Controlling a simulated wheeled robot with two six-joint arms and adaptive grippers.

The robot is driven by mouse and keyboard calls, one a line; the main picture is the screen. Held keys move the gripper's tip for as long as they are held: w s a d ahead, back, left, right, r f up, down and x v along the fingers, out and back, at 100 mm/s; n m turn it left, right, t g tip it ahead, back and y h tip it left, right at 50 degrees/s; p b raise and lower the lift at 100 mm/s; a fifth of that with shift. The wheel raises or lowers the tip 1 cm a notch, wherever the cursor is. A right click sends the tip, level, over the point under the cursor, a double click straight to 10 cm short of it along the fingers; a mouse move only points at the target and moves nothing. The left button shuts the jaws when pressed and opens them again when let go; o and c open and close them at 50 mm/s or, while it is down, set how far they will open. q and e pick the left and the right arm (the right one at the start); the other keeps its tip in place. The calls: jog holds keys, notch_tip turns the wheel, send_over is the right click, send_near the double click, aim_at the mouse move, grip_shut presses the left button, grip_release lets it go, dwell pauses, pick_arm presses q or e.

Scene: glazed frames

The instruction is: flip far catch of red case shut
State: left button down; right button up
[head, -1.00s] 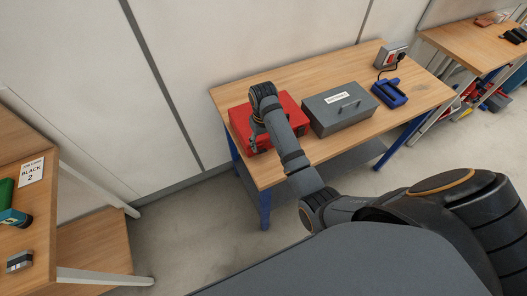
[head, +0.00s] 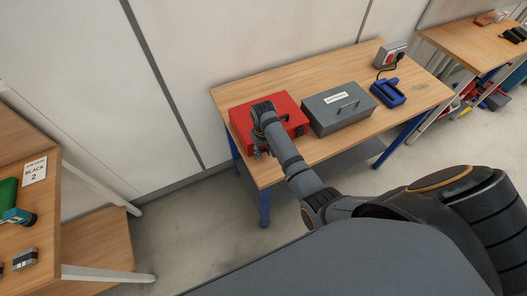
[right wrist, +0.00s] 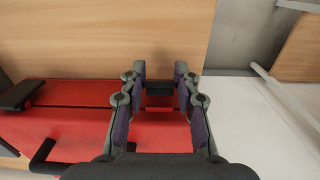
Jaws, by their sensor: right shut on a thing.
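The red case (head: 286,106) lies on the wooden bench, next to a grey case. My right gripper (head: 261,152) is at the front left part of the red case, pointing down. In the right wrist view the red case (right wrist: 70,125) fills the left and middle. There the two fingers of my right gripper (right wrist: 160,90) stand on either side of a small black catch (right wrist: 160,88) at the case's front edge, shut on it. Another black fitting (right wrist: 22,95) sits further left on the same edge. How far the held catch is turned I cannot tell. My left gripper is out of view.
The grey case (head: 338,115) stands close to the right of the red case. A blue tool (head: 388,93) and a socket box (head: 391,54) are further right. The bench top (head: 275,80) is clear behind the red case. Another table (head: 85,225) stands at the left.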

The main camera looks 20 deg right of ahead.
grip_shut()
jog(key=shift+w+r+g, duration=0.2)
jog(key=shift+w+g, duration=0.1)
jog(key=shift+g, duration=0.3)
jog(key=shift+w+g, duration=0.2)
jog(key=shift+g, duration=0.2)
jog(key=shift+w+f+g+b, duration=0.1)
jog(key=shift+w+g+b, duration=0.15)
jog(key=shift+g+b, duration=0.65)
jog(key=shift+b, duration=0.45)
jog(key=shift+r, duration=0.3)
